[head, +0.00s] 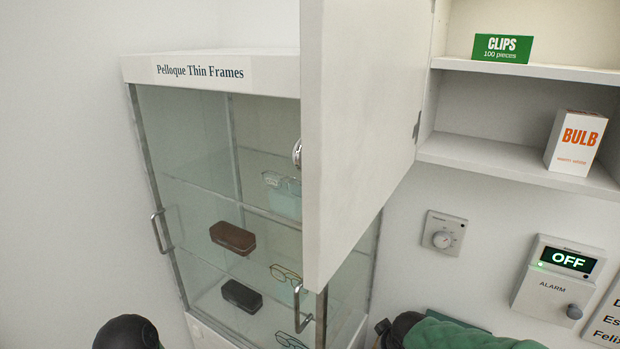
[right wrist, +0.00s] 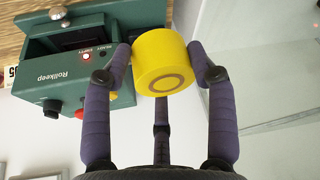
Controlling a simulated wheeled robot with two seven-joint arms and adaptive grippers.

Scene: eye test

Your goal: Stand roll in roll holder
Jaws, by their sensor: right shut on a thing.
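A yellow roll (right wrist: 156,52) is in the right wrist view, with its round end and a ring on it facing the camera. My right gripper (right wrist: 163,62) is shut on it, with purple padded fingers at both sides. The green roll holder (right wrist: 108,104), marked "Rollkeep", is behind and to the left of the roll and appears turned over in this view. A red light glows by its "EMPTY" label, and a dark opening (right wrist: 82,36) shows in it. Whether roll and holder touch is unclear. My left gripper is not in view.
In the head view, an open white cupboard door (head: 355,120) stands in front of a glass cabinet (head: 190,130) with glasses and cases. An alarm panel (head: 558,280) reads "OFF".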

